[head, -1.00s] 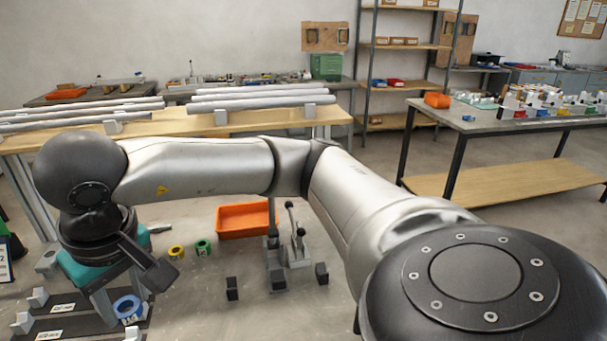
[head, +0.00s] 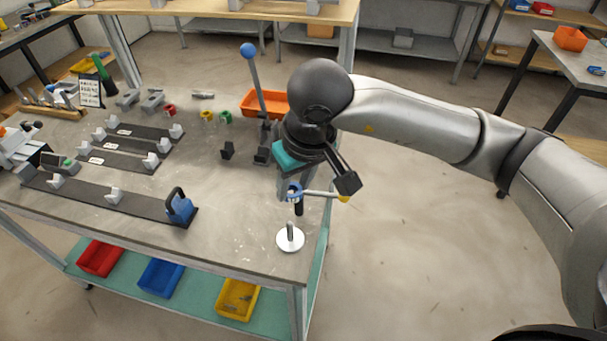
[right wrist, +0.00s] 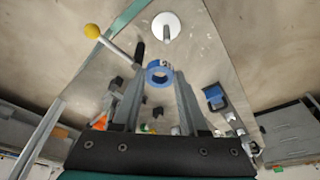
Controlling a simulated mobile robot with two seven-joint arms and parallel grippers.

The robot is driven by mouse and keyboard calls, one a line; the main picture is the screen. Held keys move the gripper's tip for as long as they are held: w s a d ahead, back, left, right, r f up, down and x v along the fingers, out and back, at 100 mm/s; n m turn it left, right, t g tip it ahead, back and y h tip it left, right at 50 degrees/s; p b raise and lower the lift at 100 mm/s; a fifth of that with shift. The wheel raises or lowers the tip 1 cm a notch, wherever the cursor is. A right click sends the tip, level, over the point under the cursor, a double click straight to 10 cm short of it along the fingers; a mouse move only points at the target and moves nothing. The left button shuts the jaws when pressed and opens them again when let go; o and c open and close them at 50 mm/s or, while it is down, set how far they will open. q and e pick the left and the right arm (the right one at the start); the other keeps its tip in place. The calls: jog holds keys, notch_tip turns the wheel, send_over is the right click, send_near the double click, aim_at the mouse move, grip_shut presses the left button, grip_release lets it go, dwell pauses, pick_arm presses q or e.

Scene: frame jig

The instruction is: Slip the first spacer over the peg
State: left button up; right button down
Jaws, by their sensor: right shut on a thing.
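My right gripper (head: 289,190) is shut on a blue ring-shaped spacer (right wrist: 158,74), which shows between the fingertips in the right wrist view. The peg (head: 290,230) is a short grey post standing upright on a round white base (head: 290,241) near the table's front right corner. In the head view the spacer is just above and behind the peg, apart from it. In the right wrist view the peg on its white base (right wrist: 166,25) lies beyond the spacer, and the peg is bare. My left gripper is out of view.
A lever with a yellow knob (head: 344,198) and a black grip (head: 299,207) stand close beside the gripper. A blue-knobbed lever (head: 248,51) rises behind. Red (head: 169,110), yellow (head: 207,116) and green (head: 226,117) rings lie farther back. A blue clamp (head: 179,207) stands left; bare tabletop lies between.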

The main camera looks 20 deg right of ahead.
aim_at(291, 224)
jog(key=shift+s+a+f+n+p, duration=0.2)
jog(key=shift+f+p, duration=0.1)
jog(key=shift+f, duration=0.15)
jog(key=shift+s+a+f+n+p, duration=0.1)
jog(key=shift+a+f+n+p, duration=0.15)
jog(key=shift+f, duration=0.2)
jog(key=shift+w+f, duration=0.1)
jog(key=shift+f, duration=0.2)
jog(key=shift+a+f, duration=0.15)
jog(key=shift+f, duration=0.2)
pick_arm(q)
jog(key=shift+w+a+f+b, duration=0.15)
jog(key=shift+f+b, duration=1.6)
jog(key=shift+b, duration=0.9)
pick_arm(e)
jog(key=shift+f, duration=3.4)
jog(key=shift+c, duration=1.8)
grip_release()
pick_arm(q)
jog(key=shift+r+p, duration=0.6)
pick_arm(e)
jog(key=v, duration=1.5)
jog(key=shift+d+r, duration=0.2)
jog(key=shift+d, duration=0.05)
